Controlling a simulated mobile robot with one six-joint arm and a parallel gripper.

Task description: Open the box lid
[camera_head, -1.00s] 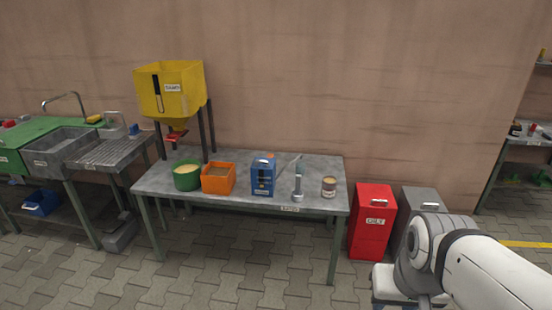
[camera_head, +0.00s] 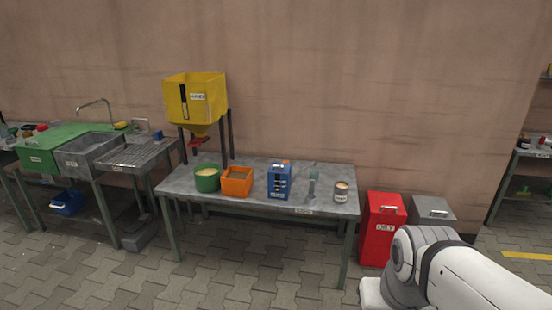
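It is unclear which container the task means by the box. A blue box (camera_head: 279,181) with a handle on top stands upright on the grey metal table (camera_head: 225,204), near its middle. An open orange box (camera_head: 237,182) stands left of it. A red bin (camera_head: 381,229) labelled OILY stands on the floor right of the table, with a closed lid and a handle on top. A grey bin (camera_head: 432,211) with a similar lid is beside it, partly hidden by my arm. My gripper is out of view; only my white arm shows at the lower right.
A green tub (camera_head: 207,178), a grey bottle-like item (camera_head: 312,186) and a can (camera_head: 341,191) are also on the table. A yellow hopper (camera_head: 195,100) rises behind its left end. A sink bench (camera_head: 90,151) is at left. The paved floor in front is clear.

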